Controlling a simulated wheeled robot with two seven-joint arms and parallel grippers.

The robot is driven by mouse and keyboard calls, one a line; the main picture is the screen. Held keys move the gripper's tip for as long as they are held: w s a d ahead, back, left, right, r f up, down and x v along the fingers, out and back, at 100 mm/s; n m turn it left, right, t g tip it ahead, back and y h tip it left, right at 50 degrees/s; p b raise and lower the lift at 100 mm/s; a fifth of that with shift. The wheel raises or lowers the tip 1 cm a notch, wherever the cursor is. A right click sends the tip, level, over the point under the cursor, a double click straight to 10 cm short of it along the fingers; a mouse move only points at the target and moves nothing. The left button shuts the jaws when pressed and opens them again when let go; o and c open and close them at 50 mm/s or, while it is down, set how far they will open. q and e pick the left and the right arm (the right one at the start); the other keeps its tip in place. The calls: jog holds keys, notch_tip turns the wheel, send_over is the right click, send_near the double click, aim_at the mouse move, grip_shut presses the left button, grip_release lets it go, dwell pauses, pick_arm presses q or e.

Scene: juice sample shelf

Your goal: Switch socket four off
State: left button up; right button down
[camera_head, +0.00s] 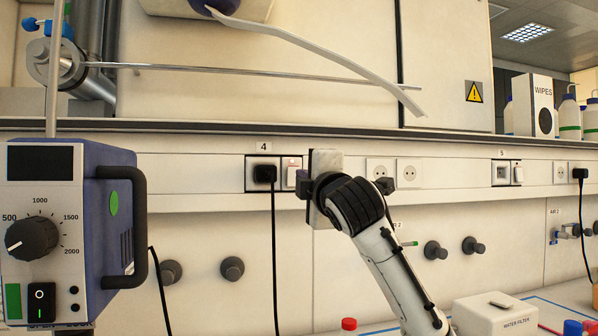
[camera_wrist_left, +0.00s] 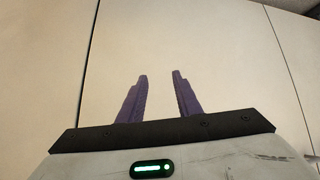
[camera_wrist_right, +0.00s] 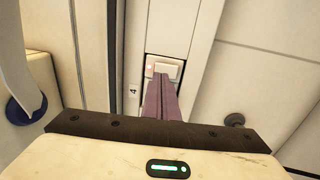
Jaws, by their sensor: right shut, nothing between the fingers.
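Socket four (camera_head: 250,160), under the label "4" (camera_head: 263,146), holds a black plug (camera_head: 264,174) with a hanging cord. Its white rocker switch (camera_head: 290,178) has a small red light above it; the switch also shows in the right wrist view (camera_wrist_right: 166,68). My right gripper (camera_head: 308,184) is at the right side of this switch, its fingers shut and empty. In the right wrist view its fingertips (camera_wrist_right: 161,76) overlap the switch; I cannot tell if they touch. My left gripper (camera_wrist_left: 160,80) is open and empty before a plain pale panel, outside the head view.
Two white outlets (camera_head: 395,172) sit right of my right gripper, and socket five (camera_head: 507,173) is farther along. A blue stirrer device (camera_head: 115,215) stands at the left. Black knobs (camera_head: 232,268) project below the rail. A water filter box (camera_head: 495,315) is at the lower right.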

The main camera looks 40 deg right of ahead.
aim_at(293, 177)
jog(key=x, duration=0.4)
jog(key=shift+w+d+p, duration=0.1)
jog(key=shift+w+p, duration=0.1)
jog(key=shift+p, duration=0.1)
jog(key=shift+r, duration=0.1)
